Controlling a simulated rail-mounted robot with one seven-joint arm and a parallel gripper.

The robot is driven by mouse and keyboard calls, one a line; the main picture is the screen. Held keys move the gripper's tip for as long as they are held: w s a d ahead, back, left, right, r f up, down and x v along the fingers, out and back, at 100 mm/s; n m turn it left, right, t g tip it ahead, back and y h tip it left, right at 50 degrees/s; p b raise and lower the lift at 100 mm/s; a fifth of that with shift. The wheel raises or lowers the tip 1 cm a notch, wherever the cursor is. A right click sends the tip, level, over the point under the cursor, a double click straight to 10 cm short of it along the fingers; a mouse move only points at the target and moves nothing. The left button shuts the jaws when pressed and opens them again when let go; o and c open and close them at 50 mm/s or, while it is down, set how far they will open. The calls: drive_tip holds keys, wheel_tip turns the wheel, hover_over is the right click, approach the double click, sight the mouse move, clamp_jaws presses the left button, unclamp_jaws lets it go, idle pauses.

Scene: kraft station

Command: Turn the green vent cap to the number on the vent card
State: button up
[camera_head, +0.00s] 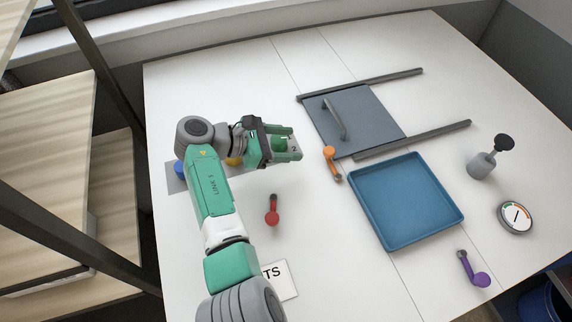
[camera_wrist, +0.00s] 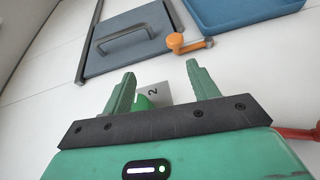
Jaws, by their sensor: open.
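The green vent cap (camera_head: 278,144) sits on a grey plate (camera_head: 175,182), between the fingers of my gripper (camera_head: 295,143). In the wrist view, the cap (camera_wrist: 143,102) shows low between the two open fingers, partly hidden by the gripper body. A number 2 is printed on the plate beside it. I cannot tell whether the fingers touch the cap. A white card (camera_head: 284,282) lies near the front, mostly behind my arm; only the letters "TS" show, and no number on it can be read.
Yellow (camera_head: 234,161) and blue (camera_head: 179,167) caps are partly hidden by my arm. Red (camera_head: 272,211), orange (camera_head: 330,160) and purple (camera_head: 474,270) cranks, a blue tray (camera_head: 405,202), a handled grey panel (camera_head: 365,120) between rails, a round gauge (camera_head: 516,217) and a grey bottle (camera_head: 481,165) stand around.

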drive_tip(key=s+p, duration=0.1)
drive_tip(key=s, duration=0.2)
drive_tip(key=s+p, duration=0.1)
drive_tip(key=s, duration=0.3)
drive_tip(key=s+r+p, duration=0.1)
drive_tip(key=s, duration=0.3)
drive_tip(key=shift+s+a, duration=0.1)
drive_tip(key=shift+s, duration=0.15)
